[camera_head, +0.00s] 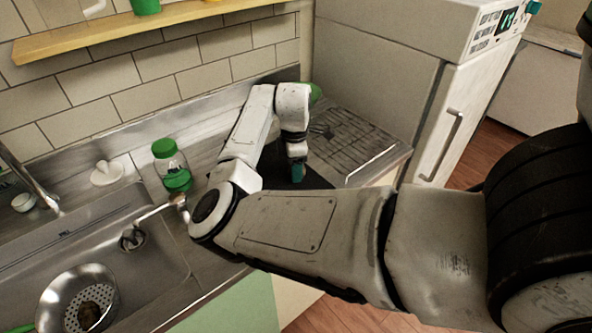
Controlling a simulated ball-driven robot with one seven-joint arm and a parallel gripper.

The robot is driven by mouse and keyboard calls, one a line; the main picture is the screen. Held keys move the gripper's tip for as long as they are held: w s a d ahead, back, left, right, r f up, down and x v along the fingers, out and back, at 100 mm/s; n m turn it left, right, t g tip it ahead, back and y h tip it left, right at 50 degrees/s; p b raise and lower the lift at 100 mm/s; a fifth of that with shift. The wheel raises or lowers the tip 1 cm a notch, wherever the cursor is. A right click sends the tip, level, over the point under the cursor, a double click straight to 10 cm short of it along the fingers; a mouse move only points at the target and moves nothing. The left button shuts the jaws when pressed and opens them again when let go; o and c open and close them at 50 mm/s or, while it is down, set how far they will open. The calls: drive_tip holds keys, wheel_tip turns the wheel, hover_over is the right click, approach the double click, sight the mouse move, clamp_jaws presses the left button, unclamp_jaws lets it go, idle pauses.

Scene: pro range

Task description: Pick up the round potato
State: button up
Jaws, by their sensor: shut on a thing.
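My gripper (297,172) points down at the near left edge of the ribbed metal drainboard, above or at a dark flat surface (312,182). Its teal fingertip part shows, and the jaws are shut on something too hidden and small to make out. No potato can be clearly seen at the gripper. A small brown roundish thing (90,313) lies in a metal colander (68,288) in the sink at lower left, well apart from the gripper. I cannot tell whether it is a potato.
A green-lidded jar (171,165) stands on the counter left of my arm. A white lidded item (106,173) is beside the sink (165,262). The drainboard (352,143) looks mostly clear. A white appliance (470,110) stands at right, and a wooden shelf (110,33) is above.

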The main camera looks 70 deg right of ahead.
drive_tip(key=shift+r, duration=0.1)
drive_tip(key=shift+r, duration=0.45)
drive_tip(key=s+a+r, duration=0.9)
drive_tip(key=s+r, duration=0.1)
drive_tip(key=r, duration=0.2)
drive_tip(key=shift+s+a, duration=0.2)
drive_tip(key=shift+s, duration=0.05)
